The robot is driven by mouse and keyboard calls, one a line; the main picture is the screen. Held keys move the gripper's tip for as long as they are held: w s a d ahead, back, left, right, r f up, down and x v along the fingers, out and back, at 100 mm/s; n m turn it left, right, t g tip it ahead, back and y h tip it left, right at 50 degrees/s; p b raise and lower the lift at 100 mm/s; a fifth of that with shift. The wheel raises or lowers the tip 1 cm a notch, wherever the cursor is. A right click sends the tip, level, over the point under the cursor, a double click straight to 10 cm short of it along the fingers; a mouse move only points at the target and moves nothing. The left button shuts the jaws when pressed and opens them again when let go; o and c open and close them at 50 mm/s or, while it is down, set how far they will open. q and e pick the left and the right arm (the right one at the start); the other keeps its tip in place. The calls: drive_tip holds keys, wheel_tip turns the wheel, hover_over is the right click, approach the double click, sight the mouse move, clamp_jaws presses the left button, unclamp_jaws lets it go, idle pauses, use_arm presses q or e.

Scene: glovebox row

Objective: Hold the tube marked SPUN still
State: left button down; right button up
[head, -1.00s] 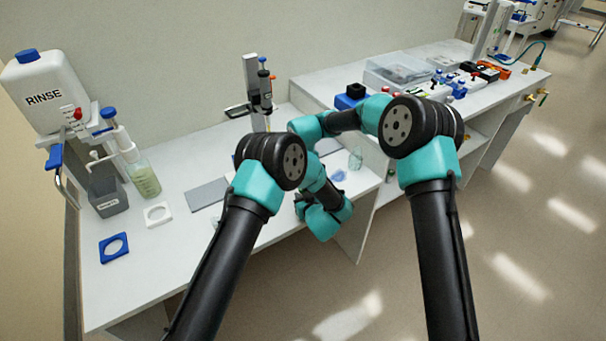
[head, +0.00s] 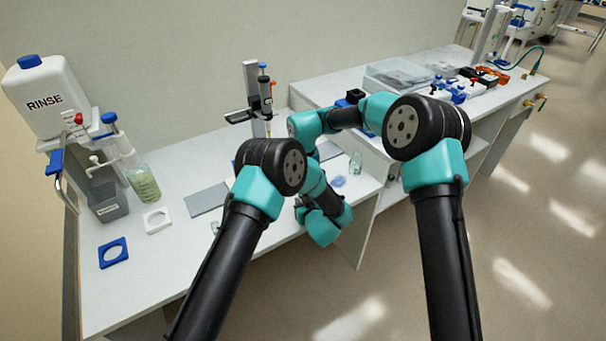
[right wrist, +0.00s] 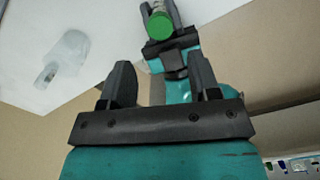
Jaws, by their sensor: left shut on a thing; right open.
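A tube with a bright green cap (right wrist: 160,23) shows at the top of the right wrist view, cap toward the camera. My left gripper (right wrist: 166,48) is shut around it. The tube's body is mostly hidden behind the cap and jaws, and no marking can be read. My right gripper (right wrist: 162,82) is open and empty, its two dark fingers apart, with the capped tube beyond their tips. In the head view my arms cross over the bench and hide the tube.
A clear glass vessel (head: 356,162) stands on the white bench, near my arms. A pipette stand (head: 252,88) is behind them. A grey mat (head: 207,199) lies mid-bench.

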drive_tip(key=shift+f, duration=0.1)
drive_tip(key=shift+f, duration=3.9)
drive_tip(key=shift+c, duration=0.4)
drive_tip(key=c, duration=0.9)
drive_tip(key=shift+o, duration=0.2)
drive_tip(key=n, duration=0.6)
drive_tip(key=shift+n, duration=0.4)
drive_tip(key=o, duration=1)
